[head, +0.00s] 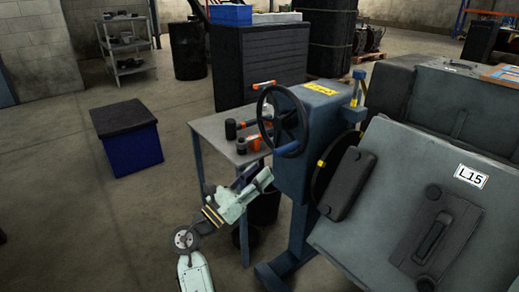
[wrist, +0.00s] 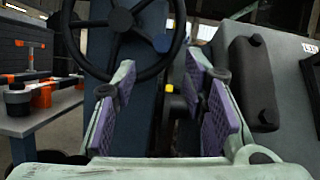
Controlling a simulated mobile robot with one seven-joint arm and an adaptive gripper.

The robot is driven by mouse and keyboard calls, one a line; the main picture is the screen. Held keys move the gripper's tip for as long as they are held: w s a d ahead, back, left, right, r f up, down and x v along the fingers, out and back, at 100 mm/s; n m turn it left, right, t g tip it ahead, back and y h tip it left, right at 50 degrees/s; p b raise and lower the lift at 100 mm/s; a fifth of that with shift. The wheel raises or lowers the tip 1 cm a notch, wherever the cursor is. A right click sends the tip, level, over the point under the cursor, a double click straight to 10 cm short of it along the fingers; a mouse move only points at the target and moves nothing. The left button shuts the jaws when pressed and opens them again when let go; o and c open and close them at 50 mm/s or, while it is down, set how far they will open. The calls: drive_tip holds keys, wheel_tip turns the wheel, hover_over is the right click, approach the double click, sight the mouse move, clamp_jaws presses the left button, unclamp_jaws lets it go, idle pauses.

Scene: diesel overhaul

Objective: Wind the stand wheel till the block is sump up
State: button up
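The black stand wheel (head: 284,122) is mounted on the left side of the blue stand (head: 318,135). In the wrist view the wheel (wrist: 121,20) fills the upper left, ahead of and above my fingers, with its top cut off. My gripper (head: 262,180) is below and left of the wheel, apart from it. In the wrist view my gripper (wrist: 160,105) is open, with purple pads facing each other and nothing between them. The grey block (head: 405,150) hangs on the stand's right, its large face tilted. I cannot tell which side is the sump.
A grey table (head: 212,128) with orange and black tools stands behind and left of the stand. A dark tool cabinet (head: 262,65) stands behind it. A blue box (head: 130,140) with a dark top sits on the floor at left. The floor at front left is clear.

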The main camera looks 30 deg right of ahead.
sight(291, 143)
drive_tip(key=p+x, duration=0.1)
drive_tip(key=x, duration=0.9)
drive_tip(key=shift+s+d+r, duration=0.1)
drive_tip(key=shift+d+r, duration=0.1)
drive_tip(key=shift+d, duration=0.15)
clamp_jaws()
idle(0.4)
